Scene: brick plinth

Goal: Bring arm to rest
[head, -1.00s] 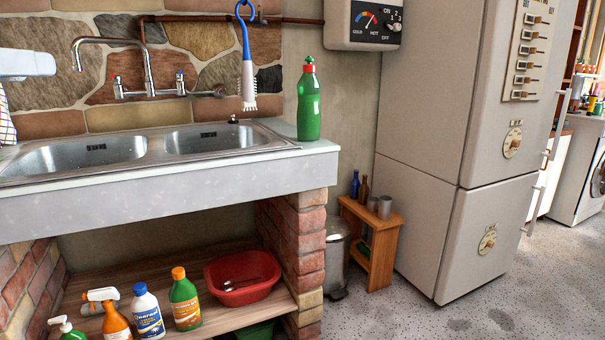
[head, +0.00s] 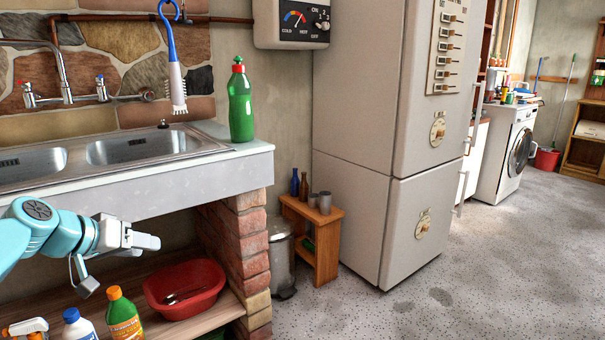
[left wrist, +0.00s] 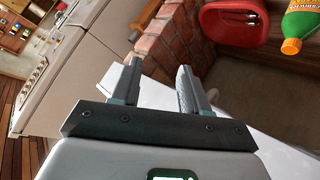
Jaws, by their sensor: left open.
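My left gripper (head: 146,241) comes in from the left in the head view, in front of the sink counter's front edge and above the lower shelf. In the left wrist view its two fingers (left wrist: 157,82) stand apart with nothing between them. The brick plinth (head: 245,245) is to the right of the gripper in the head view, and its bricks also show beyond the fingertips in the left wrist view (left wrist: 160,42). My right gripper is not in view.
The steel sink (head: 150,148) and a green bottle (head: 241,105) are on the counter. A red basin (head: 185,290) and several cleaning bottles stand on the shelf below. A bin (head: 280,262), small wooden stand (head: 322,240) and fridge (head: 365,150) are to the right. The floor at right is clear.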

